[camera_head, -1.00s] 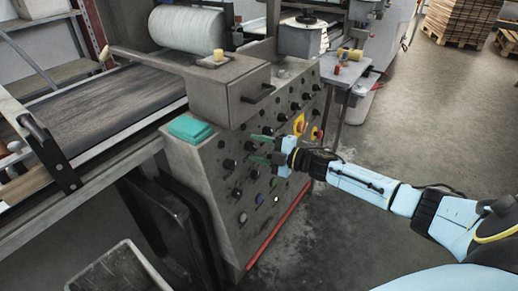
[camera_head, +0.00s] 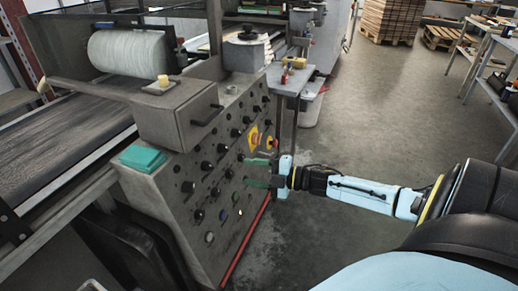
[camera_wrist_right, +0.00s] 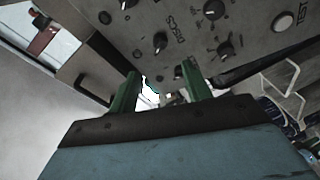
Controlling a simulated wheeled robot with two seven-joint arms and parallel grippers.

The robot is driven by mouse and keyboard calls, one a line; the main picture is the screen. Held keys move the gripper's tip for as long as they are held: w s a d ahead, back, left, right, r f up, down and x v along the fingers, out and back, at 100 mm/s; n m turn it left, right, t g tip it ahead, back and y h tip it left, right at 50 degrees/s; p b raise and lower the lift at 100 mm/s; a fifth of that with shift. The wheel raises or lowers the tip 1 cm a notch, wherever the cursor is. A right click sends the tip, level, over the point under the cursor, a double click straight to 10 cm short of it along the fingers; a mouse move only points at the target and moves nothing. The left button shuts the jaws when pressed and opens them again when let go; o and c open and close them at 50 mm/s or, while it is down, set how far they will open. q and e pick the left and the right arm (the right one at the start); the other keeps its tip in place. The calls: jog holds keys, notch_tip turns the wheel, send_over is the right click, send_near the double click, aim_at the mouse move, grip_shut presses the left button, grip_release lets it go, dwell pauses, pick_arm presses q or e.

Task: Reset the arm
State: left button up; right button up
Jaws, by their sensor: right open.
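My right arm comes in from the right in the head view. Its gripper (camera_head: 258,172) has green fingers, spread apart and empty, in front of the control panel (camera_head: 205,215) of the grey machine. In the right wrist view the two green fingers (camera_wrist_right: 158,95) stand apart with nothing between them, and the panel's knobs show beyond them. Whether the fingertips touch the panel I cannot tell. My left gripper does not show.
The conveyor belt (camera_head: 60,150) runs at the left. A teal block (camera_head: 142,158) sits on the machine's corner. A small side table (camera_head: 290,80) stands behind the gripper. The floor (camera_head: 385,110) right of the machine is clear. Pallets (camera_head: 390,20) stand at the back.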

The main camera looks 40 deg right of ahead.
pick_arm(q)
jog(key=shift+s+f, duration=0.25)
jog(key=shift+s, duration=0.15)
pick_arm(e)
jog(key=shift+v, duration=0.85)
jog(key=shift+f, duration=0.1)
